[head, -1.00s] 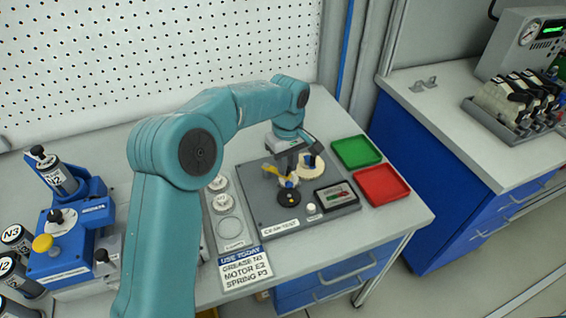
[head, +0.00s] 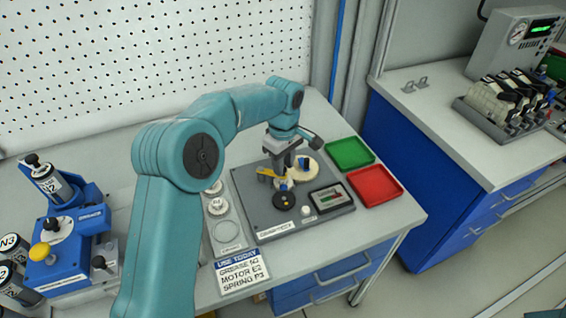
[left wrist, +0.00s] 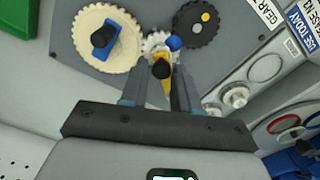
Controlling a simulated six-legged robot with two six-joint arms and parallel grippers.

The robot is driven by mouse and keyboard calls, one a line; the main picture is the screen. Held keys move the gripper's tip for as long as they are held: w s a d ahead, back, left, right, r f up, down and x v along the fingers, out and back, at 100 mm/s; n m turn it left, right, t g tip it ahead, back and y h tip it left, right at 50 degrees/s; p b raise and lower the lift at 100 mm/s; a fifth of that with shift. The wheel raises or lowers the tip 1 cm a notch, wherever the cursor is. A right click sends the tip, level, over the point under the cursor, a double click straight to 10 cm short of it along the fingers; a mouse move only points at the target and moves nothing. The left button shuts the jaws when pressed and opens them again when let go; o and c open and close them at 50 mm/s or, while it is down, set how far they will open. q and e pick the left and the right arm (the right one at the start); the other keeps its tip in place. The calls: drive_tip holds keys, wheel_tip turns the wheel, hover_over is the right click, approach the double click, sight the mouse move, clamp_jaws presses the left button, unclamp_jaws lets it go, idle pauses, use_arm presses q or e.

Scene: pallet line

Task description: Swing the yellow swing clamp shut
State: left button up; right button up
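The yellow swing clamp (head: 265,172) is on the grey test plate (head: 255,213), partly hidden by my left gripper in the head view. In the left wrist view its yellow arm (left wrist: 167,86) and black knob (left wrist: 161,68) lie between the fingers of my left gripper (left wrist: 163,73). The fingers are close to the knob; I cannot tell whether they press on it. My left gripper (head: 280,167) points down at the clamp. My right gripper is not in view.
A large cream gear (head: 310,168) with a blue handle and a dark gear (head: 284,201) flank the clamp closely. A small display (head: 327,197) and white button (head: 307,211) are in front. Green (head: 350,153) and red (head: 376,186) trays stand to the right.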

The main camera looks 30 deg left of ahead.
use_arm(q)
drive_tip(key=shift+o, duration=0.8)
wheel_tip(320, 180, up, 16)
drive_tip(key=p, duration=0.2)
drive_tip(key=shift+r, duration=0.15)
